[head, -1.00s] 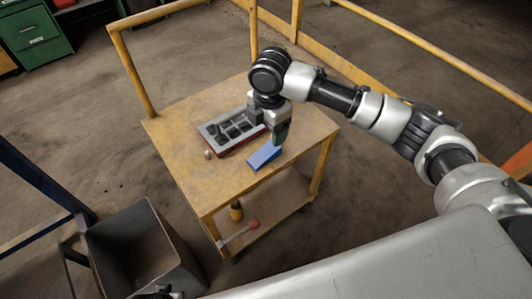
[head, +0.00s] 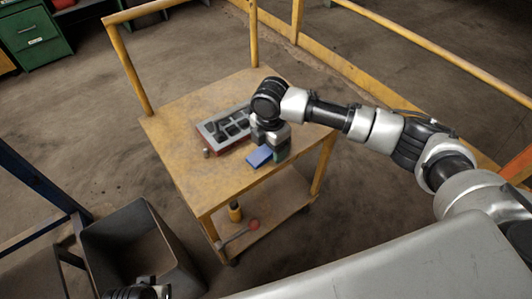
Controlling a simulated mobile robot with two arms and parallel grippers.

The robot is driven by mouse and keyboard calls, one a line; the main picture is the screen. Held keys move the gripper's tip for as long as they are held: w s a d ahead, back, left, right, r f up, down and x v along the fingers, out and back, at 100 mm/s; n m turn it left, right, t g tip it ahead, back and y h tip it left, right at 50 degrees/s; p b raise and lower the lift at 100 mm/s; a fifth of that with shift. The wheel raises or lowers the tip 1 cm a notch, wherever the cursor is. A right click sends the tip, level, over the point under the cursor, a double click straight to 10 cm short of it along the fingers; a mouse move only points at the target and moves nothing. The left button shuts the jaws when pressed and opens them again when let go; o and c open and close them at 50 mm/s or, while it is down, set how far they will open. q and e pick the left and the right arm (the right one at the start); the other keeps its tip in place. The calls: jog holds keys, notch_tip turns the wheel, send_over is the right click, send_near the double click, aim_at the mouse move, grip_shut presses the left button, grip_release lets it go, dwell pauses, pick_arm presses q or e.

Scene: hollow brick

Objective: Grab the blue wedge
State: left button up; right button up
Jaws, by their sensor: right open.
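The blue wedge (head: 258,157) lies on the yellow cart's top (head: 200,182), near its front right part. My right gripper (head: 279,157) points down at the wedge's right end, with its fingers beside or around that end; I cannot tell whether they touch it. The gripper and wrist hide the wedge's right part. The right gripper is open. Part of my left arm shows dark at the bottom left edge, and its gripper cannot be made out.
A grey and red tray (head: 222,132) with dark compartments sits just behind the wedge. A small metal piece (head: 206,153) stands left of it. The lower shelf holds a yellow can (head: 235,212) and a red-headed tool (head: 253,224). A grey bin (head: 140,248) stands on the floor at left.

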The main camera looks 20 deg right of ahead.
jog(key=shift+f, duration=0.25)
jog(key=c, duration=1)
jog(key=shift+r, duration=0.1)
